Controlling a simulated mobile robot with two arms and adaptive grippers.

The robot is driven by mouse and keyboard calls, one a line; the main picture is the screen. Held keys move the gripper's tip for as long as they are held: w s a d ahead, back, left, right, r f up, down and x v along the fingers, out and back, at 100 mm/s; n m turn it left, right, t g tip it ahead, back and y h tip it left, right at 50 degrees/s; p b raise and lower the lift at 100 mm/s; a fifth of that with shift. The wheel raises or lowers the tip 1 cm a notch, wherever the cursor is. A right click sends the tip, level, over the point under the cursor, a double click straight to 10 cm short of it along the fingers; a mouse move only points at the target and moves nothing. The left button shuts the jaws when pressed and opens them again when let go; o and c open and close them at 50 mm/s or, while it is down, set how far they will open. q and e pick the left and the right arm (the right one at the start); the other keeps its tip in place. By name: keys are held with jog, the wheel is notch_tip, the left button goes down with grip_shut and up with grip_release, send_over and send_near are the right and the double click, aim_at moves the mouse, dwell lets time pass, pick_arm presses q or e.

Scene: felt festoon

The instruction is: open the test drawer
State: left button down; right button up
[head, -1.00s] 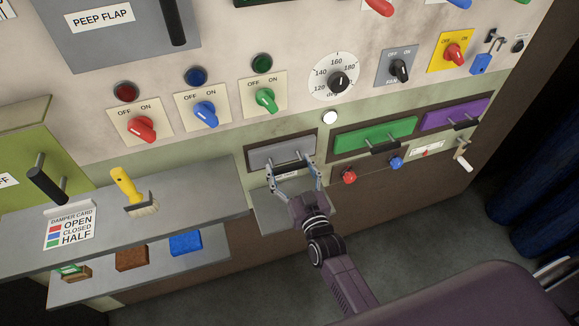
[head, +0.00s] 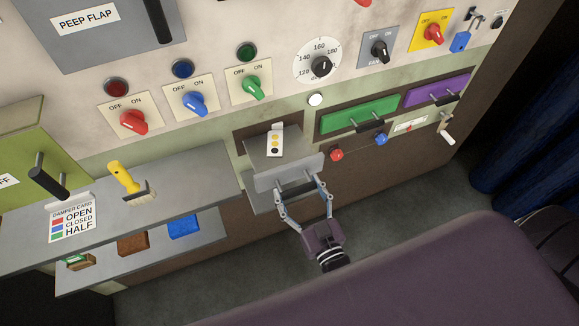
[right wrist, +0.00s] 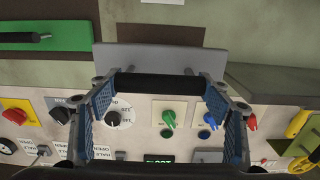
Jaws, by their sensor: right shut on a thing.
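The grey test drawer (head: 268,180) stands pulled out from its dark slot in the panel, with its front well clear of the panel face. Inside it lies a white card (head: 275,150) with yellow and dark dots. My right gripper (head: 303,193) is shut on the drawer's dark bar handle (head: 296,188), one finger toward each end. In the right wrist view the black handle (right wrist: 160,83) spans between the blue-padded fingers, in front of the grey drawer front (right wrist: 150,58). My left gripper is not in view.
A green drawer (head: 345,115) and a purple drawer (head: 425,92) sit shut to the right. A red knob (head: 337,155) and a blue knob (head: 381,139) stick out beside the open drawer. A grey shelf (head: 190,178) with a yellow brush (head: 123,176) is at the left.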

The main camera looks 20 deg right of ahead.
jog(key=shift+s+d+p, duration=0.1)
jog(key=shift+s+p, duration=0.25)
jog(key=shift+s, duration=1.9)
jog(key=o, duration=1.7)
jog(key=s, duration=1.2)
jog(key=shift+d, duration=0.2)
